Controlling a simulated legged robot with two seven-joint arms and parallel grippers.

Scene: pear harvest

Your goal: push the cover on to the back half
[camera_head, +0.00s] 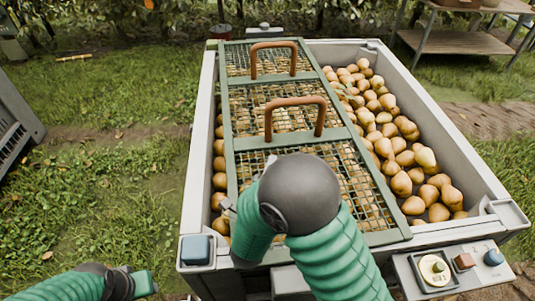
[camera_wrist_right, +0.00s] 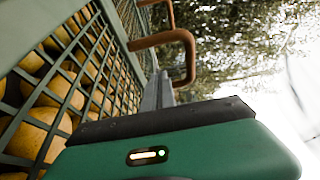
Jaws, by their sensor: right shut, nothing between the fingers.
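The cover (camera_head: 283,142) is a green frame with wire mesh and two brown handles. It lies lengthwise over the left and middle of the pear bin (camera_head: 456,130), from the back rim to near the front. My right gripper (camera_head: 270,161) is shut and empty, low over the cover, mostly hidden behind my wrist. In the right wrist view its fingers (camera_wrist_right: 160,90) point along the mesh towards the near handle (camera_wrist_right: 165,40); I cannot tell whether they touch it. My left gripper (camera_head: 140,284) is at the bottom left, away from the bin; its fingers are not clear.
Pears (camera_head: 400,150) lie uncovered along the right side and show under the mesh. A control panel (camera_head: 455,268) with buttons is at the front right, and a blue block (camera_head: 197,250) at the front left corner. Grass lies left; a wooden bench (camera_head: 460,42) stands at the back right.

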